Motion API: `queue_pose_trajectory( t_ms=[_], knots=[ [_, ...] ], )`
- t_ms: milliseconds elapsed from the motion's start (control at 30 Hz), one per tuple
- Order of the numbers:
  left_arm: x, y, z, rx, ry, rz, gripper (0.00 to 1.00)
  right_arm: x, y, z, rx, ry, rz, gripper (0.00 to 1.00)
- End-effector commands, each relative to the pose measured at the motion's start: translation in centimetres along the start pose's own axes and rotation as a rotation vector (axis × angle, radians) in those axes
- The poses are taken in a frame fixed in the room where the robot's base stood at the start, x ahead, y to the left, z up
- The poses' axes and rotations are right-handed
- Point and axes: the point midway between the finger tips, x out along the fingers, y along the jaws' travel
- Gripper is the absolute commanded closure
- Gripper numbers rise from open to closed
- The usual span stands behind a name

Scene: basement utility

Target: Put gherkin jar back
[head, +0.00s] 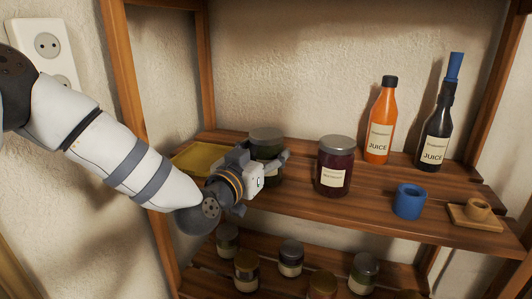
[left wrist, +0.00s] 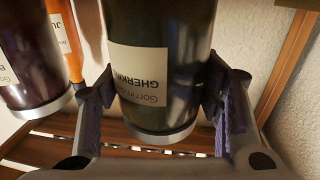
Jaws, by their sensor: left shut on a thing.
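The gherkin jar (head: 267,141) is dark green with a grey lid and stands upright at the left part of the upper shelf. I cannot tell whether its base touches the boards. My left gripper (head: 264,176) is shut on the jar from the front and hides much of its lower half. In the left wrist view the gherkin jar (left wrist: 165,35) appears upside down, its cream label partly readable, with a finger of the gripper (left wrist: 160,88) on each side. My right gripper is not in view.
A dark red jar (head: 335,168) stands to the right on the upper shelf (head: 290,198). Beyond are an orange juice bottle (head: 378,125), a dark juice bottle (head: 435,140), a blue cup (head: 409,201) and a wooden piece (head: 476,213). A yellow tray (head: 200,158) lies left. Several jars stand below.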

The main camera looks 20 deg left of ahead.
Motion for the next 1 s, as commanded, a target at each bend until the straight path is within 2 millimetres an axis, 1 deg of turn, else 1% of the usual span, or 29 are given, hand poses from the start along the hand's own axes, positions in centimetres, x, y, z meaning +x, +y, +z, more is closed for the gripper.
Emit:
queue_pose_trajectory(
  t_ms=[33,67,233,267,300,333,600,700,767,867,1000],
  knots=[
    [0.0,0.0,-0.4,0.001,0.007,0.000,0.85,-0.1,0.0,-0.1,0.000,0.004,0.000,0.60],
    [0.0,0.0,-0.5,0.001,0.007,0.000,0.85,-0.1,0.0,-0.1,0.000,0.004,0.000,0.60],
    [0.0,0.0,0.0,0.001,0.005,0.000,0.85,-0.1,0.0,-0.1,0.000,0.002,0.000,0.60],
    [-0.1,0.0,0.1,0.001,0.003,0.000,0.34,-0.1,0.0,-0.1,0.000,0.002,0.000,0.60],
    [-0.1,0.0,0.1,0.001,0.003,0.000,0.25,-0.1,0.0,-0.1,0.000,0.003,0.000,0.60],
    [-0.1,0.0,0.1,0.001,0.003,0.000,0.20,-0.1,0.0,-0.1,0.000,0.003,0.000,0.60],
    [-0.1,0.0,0.0,0.001,0.003,0.000,0.20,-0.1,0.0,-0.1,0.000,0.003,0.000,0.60],
    [-0.1,0.0,-0.5,0.000,0.005,0.000,0.20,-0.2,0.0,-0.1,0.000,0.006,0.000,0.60],
    [-1.1,0.0,-0.5,0.001,0.003,0.001,0.20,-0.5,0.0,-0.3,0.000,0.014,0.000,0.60],
    [-3.4,0.0,-0.8,0.000,0.006,0.001,0.20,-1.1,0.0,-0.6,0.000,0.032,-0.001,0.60],
    [-7.2,0.1,-0.8,0.000,0.006,0.001,0.20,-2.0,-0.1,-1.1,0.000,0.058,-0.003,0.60]
  ],
)
